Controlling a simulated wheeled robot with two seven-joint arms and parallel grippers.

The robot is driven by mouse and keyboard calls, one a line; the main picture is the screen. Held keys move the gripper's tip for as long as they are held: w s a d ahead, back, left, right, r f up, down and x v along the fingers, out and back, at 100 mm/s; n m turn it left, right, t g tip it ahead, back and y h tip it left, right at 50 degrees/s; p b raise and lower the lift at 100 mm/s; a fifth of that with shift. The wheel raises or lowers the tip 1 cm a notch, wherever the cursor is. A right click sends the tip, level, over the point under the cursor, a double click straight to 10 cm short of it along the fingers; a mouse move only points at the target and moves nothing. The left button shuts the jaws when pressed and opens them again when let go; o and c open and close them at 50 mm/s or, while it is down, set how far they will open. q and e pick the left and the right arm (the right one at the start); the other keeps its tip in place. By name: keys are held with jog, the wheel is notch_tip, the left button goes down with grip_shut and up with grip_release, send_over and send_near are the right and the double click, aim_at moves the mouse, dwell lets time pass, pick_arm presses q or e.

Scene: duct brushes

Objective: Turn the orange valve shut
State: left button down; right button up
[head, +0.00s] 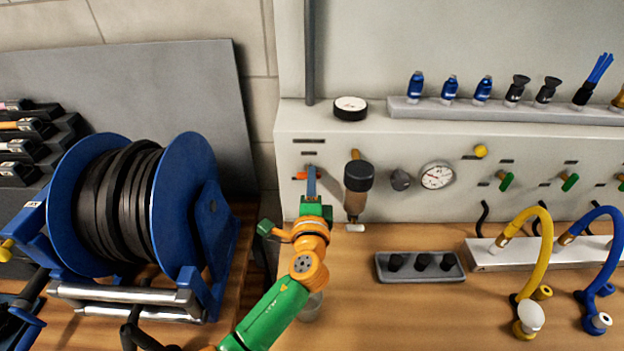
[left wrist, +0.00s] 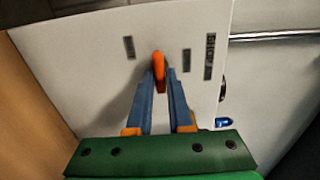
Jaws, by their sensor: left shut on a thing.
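The orange valve (head: 299,175) is on the left part of the light panel front. In the head view its orange end sticks out to the left of my left gripper (head: 311,180). My left gripper is at the panel and is shut on the valve, with its blue fingers hiding part of it. In the left wrist view, the orange valve handle (left wrist: 159,66) stands between the tips of the two blue fingers (left wrist: 160,84). The valve's base behind the handle is mostly hidden. My right gripper is not in view.
A filter unit with a dark cap (head: 358,176) is just right of my left gripper, near a gauge (head: 437,175). A blue hose reel (head: 187,205) stands to the left. A grey tray (head: 445,278) lies on the wooden bench (head: 380,325); yellow and blue hoses stand at the right.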

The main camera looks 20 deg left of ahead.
pick_arm(q)
jog(key=shift+r, duration=0.15)
jog(key=c, duration=0.9)
grip_release()
jog(key=shift+o, duration=0.2)
jog(key=shift+w+a, duration=0.1)
jog(key=shift+w, duration=0.05)
jog(key=b+v, duration=0.1)
jog(key=v, duration=0.6)
jog(key=shift+b, duration=0.3)
